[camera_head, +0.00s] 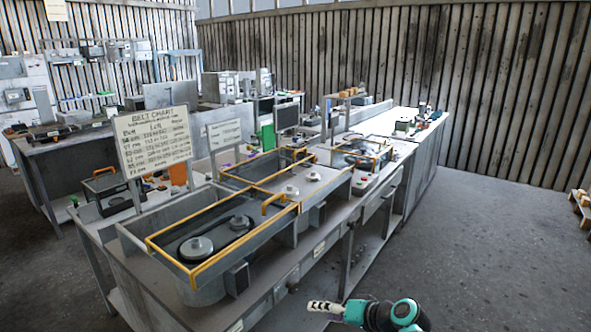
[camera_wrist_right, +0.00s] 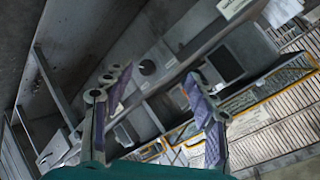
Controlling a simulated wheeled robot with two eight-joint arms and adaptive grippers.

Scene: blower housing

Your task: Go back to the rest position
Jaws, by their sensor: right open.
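My right gripper (camera_head: 325,307) shows at the bottom of the head view, on its teal and dark arm. It hangs over the grey floor, in front of the long workbench and apart from it. In the right wrist view its two fingers (camera_wrist_right: 158,112) stand wide apart with nothing between them. The bench (camera_head: 300,262) carries blower housings with yellow-edged frames. The nearest housing (camera_head: 160,243) has two pulleys inside, and a yellow handle stands at its edge. My left gripper is not in the head view.
A belt chart sign (camera_head: 154,140) stands at the bench's back left. A second bench (camera_head: 70,150) stands at the left. The floor (camera_head: 490,240) right of the bench is clear, with a pallet (camera_head: 583,205) at the far right.

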